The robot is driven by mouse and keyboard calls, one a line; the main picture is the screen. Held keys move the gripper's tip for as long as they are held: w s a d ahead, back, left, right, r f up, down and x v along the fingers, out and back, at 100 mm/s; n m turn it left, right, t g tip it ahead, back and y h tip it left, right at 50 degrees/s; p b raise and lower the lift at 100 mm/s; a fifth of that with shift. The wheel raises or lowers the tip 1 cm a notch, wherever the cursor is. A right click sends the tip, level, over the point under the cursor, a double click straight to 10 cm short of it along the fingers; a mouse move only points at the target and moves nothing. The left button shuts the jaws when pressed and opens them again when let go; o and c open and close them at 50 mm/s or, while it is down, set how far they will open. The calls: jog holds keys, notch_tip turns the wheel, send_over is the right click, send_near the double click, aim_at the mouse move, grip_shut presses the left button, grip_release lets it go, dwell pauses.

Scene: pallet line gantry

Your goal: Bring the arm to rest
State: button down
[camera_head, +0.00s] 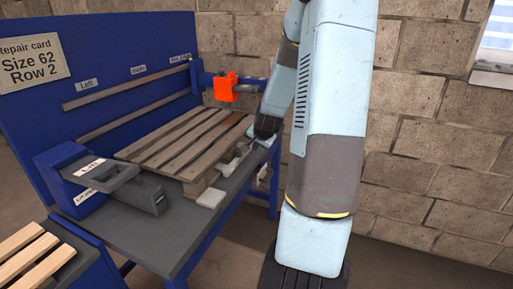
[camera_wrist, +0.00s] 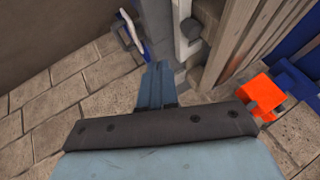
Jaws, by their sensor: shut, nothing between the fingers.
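My arm (camera_head: 330,110) comes down from the top of the head view, and a thinner section runs down behind it to the left. Its far end is near the right edge of the workbench (camera_head: 165,235), small and partly hidden in that view. In the wrist view my gripper (camera_wrist: 158,70) shows as two blue fingers close together, shut with nothing between them. The fingers are over bare surroundings beside a grey upright piece and wooden slats. I cannot tell their exact distance from these.
A wooden pallet (camera_head: 185,145) lies on the bench, with a grey labelled tool (camera_head: 125,185) at the left and a pale block (camera_head: 211,198) in front. An orange piece (camera_head: 224,90) is at the back; it also shows in the wrist view (camera_wrist: 260,94). A brick wall (camera_head: 430,140) stands behind.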

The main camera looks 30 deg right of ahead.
dwell(0.3)
jog(key=s+a+r+n+g, duration=0.1)
jog(key=s+a+r+n, duration=0.6)
jog(key=a+r, duration=0.75)
jog(key=s+a+r+n+y, duration=0.1)
jog(key=s+a+r, duration=0.3)
jog(key=s, duration=0.6)
jog(key=s+a+r+n+y, duration=0.1)
jog(key=s+a+r+n, duration=0.3)
jog(key=s, duration=0.7)
jog(key=shift+a+r+g, duration=0.2)
jog(key=shift+a+g, duration=0.1)
jog(key=shift+a, duration=0.25)
